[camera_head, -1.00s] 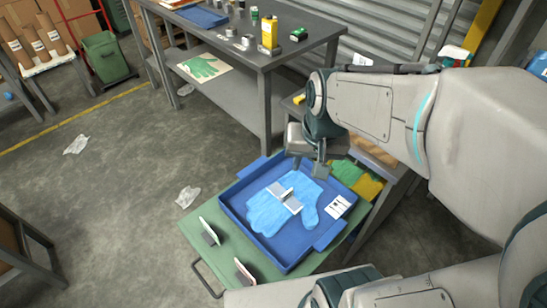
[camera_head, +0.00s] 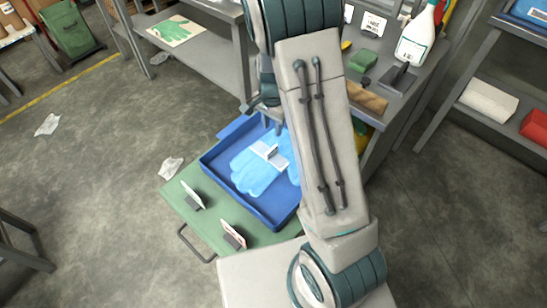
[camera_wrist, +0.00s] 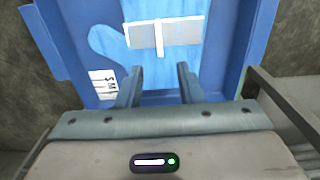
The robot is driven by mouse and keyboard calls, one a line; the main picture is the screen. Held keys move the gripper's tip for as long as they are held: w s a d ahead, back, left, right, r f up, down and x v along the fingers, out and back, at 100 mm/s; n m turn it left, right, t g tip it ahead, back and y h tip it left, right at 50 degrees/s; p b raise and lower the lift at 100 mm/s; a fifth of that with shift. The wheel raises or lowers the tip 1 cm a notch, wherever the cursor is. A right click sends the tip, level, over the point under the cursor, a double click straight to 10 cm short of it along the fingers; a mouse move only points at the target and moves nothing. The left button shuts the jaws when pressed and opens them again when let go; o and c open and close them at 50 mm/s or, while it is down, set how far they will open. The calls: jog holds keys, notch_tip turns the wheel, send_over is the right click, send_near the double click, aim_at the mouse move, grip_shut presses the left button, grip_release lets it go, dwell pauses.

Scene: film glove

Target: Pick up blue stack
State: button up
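The blue stack (camera_head: 252,178) is a flat, light-blue pile of film gloves with a grey-white band (camera_head: 270,153) across it. The band has a small raised tab, clear in the wrist view (camera_wrist: 160,40). The stack lies in a blue tray (camera_head: 226,186); my arm hides the tray's right part in the head view. My gripper (camera_head: 270,122) is over the tray's far side. In the wrist view its two fingers (camera_wrist: 160,82) are apart with nothing between them, and the band lies beyond the fingertips.
The tray rests on a green-topped cart (camera_head: 180,207) with two small card stands (camera_head: 193,195) at its left. A grey bench (camera_head: 400,105) at right holds a spray bottle (camera_head: 415,38) and a green block (camera_head: 364,59).

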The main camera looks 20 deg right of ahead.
aim_at(273, 148)
notch_tip(273, 148, down, 12)
jog(key=shift+d+f+b, duration=0.1)
jog(key=shift+f+b, duration=0.05)
jog(key=shift+b, duration=0.4)
jog(key=shift+c, duration=0.3)
grip_shut()
